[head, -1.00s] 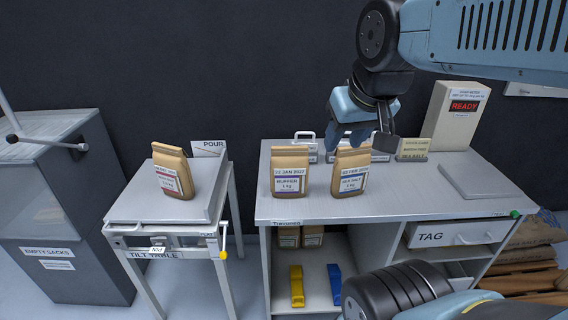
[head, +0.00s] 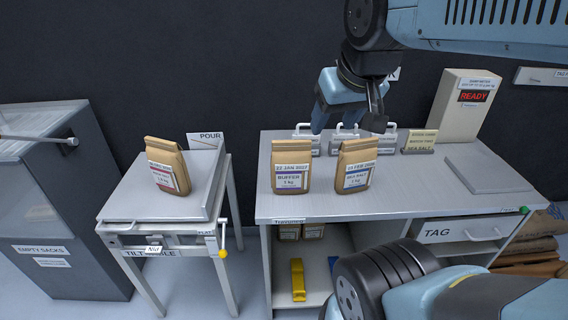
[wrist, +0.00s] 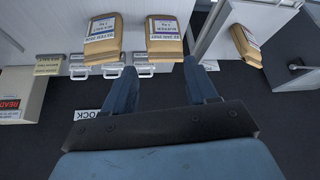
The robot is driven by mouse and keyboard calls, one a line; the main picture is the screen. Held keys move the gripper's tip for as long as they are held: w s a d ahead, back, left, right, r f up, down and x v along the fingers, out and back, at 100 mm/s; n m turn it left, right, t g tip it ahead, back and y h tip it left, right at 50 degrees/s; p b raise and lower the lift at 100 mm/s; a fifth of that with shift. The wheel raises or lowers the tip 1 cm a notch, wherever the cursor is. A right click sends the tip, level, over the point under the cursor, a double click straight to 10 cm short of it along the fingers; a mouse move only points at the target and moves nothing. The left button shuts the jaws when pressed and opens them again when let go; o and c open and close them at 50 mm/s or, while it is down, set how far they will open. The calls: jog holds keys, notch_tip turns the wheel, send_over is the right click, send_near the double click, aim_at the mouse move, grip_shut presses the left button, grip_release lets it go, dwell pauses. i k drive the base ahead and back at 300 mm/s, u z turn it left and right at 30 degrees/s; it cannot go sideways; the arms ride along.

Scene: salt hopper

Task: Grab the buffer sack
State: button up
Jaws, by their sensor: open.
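The buffer sack (head: 291,168), brown paper with a white label and purple band, stands upright on the bench (head: 410,203), left of the sea salt sack (head: 355,169). My gripper (head: 347,118) is open and empty, raised above the back of the bench, behind and apart from both sacks. In the wrist view, the buffer sack (wrist: 165,38) shows beyond the fingertips (wrist: 160,70), nearer the right finger, and the sea salt sack (wrist: 103,40) is to its left. Nothing lies between the fingers.
Another sack (head: 168,168) stands on the tilt table (head: 140,205) at left. Metal clips with handles (head: 345,137) and a sign (head: 420,140) stand behind the sacks. A box reading READY (head: 465,105) is at back right. The bench's front right is clear.

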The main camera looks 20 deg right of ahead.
aim_at(290, 162)
jog(key=z, duration=0.65)
jog(key=k, duration=1.1)
jog(key=u, duration=1.15)
jog(key=i, duration=1)
jog(key=u, duration=0.05)
